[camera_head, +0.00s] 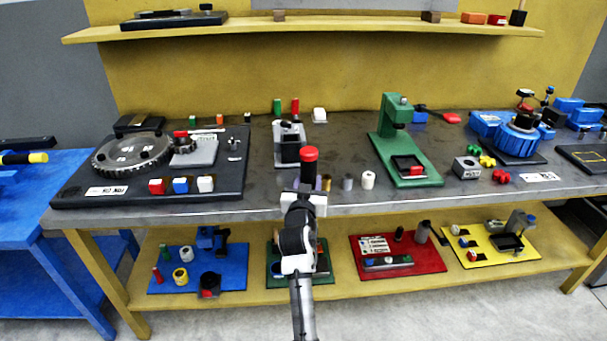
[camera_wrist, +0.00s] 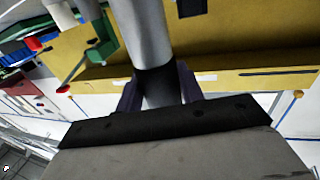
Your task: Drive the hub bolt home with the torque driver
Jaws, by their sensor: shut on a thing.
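My gripper (camera_head: 304,190) is in front of the bench's front edge, at mid picture in the head view. It is shut on an upright tool with a red cap (camera_head: 309,154) and a dark body, which I take to be the torque driver. In the wrist view a grey shaft with a black collar (camera_wrist: 150,40) stands between my two dark fingers (camera_wrist: 158,92). A blue machine with a round hub (camera_head: 515,138), perhaps the positioner, stands at the bench's right. I cannot make out the hub bolt. The driver's lower end is hidden.
A grey block fixture (camera_head: 288,133) stands just behind the driver. A green press (camera_head: 395,130) is to its right, and a black board with a gear (camera_head: 130,154) is to its left. Small blocks and cylinders line the front edge. Coloured trays fill the lower shelf (camera_head: 330,286).

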